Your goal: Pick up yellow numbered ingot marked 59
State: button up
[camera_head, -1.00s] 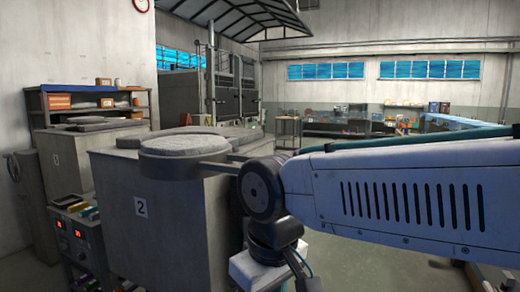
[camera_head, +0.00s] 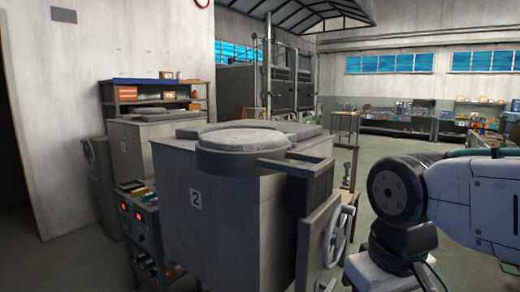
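A small yellow bar-like item (camera_head: 139,190) lies among dark and coloured pieces on top of a low control cart (camera_head: 142,218), left of the furnace marked 2. It is too small for me to read a number, so I cannot tell whether it is the ingot marked 59. Part of my arm (camera_head: 400,190) shows at the right edge, with a dark round joint and a white link. My gripper's fingers are not in view. The arm is well to the right of the cart, with the furnace between them in the picture.
The grey furnace marked 2 (camera_head: 228,215) stands in the middle, its round lid (camera_head: 244,138) on top and a handwheel (camera_head: 338,237) on its right side. Another furnace (camera_head: 128,152) and a shelf (camera_head: 152,92) stand behind the cart. Open floor (camera_head: 60,255) lies at left.

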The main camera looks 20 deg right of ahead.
aim_at(142, 191)
jog(key=u, duration=1.1)
jog(key=i, duration=7.6)
jog(key=z, duration=1.15)
